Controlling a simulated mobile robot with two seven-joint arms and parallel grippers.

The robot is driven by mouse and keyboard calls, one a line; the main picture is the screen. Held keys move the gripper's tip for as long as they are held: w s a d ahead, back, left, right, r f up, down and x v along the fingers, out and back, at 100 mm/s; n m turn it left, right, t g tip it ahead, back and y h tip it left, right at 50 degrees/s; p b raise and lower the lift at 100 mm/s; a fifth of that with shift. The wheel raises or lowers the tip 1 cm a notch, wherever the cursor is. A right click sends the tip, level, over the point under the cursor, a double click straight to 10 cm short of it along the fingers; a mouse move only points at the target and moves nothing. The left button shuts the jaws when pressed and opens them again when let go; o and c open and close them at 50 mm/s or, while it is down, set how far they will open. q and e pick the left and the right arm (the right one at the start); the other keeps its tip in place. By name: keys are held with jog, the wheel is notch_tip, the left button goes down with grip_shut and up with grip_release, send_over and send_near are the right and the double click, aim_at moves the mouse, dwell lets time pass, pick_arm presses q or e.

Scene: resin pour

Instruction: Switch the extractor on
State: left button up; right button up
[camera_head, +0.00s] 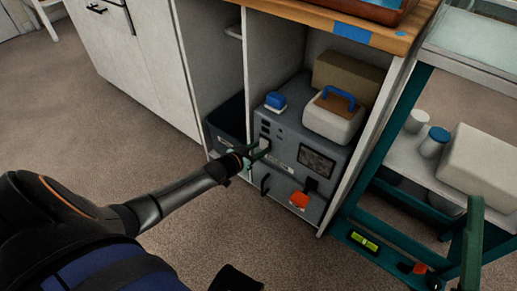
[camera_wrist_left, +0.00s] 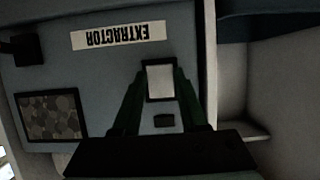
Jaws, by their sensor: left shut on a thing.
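The extractor (camera_head: 283,139) is a grey box on the low shelf inside the open cabinet bay. In the left wrist view its EXTRACTOR label (camera_wrist_left: 118,36) appears upside down, with a mesh window (camera_wrist_left: 50,116) to the left. My left gripper (camera_head: 261,151) reaches the front panel of the extractor. In the left wrist view its green fingers (camera_wrist_left: 160,88) are shut on a pale, rectangular switch piece (camera_wrist_left: 160,82) on the panel. Whether the switch is on or off cannot be told. My right gripper is not clearly in view.
A dark bin (camera_head: 228,122) stands left of the extractor. A light case with a blue handle (camera_head: 332,120) and a cardboard box (camera_head: 348,78) sit on top of it. The teal trolley (camera_head: 385,125) stands close on the right. The carpet at the left is clear.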

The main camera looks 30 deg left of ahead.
pick_arm(q)
grip_shut()
jog(key=shift+f, duration=0.1)
jog(key=shift+f+t+b, duration=0.25)
jog(key=shift+t+b, duration=0.3)
jog(key=shift+t, duration=0.95)
jog(key=o, duration=0.8)
grip_release()
jog(key=shift+o, duration=0.2)
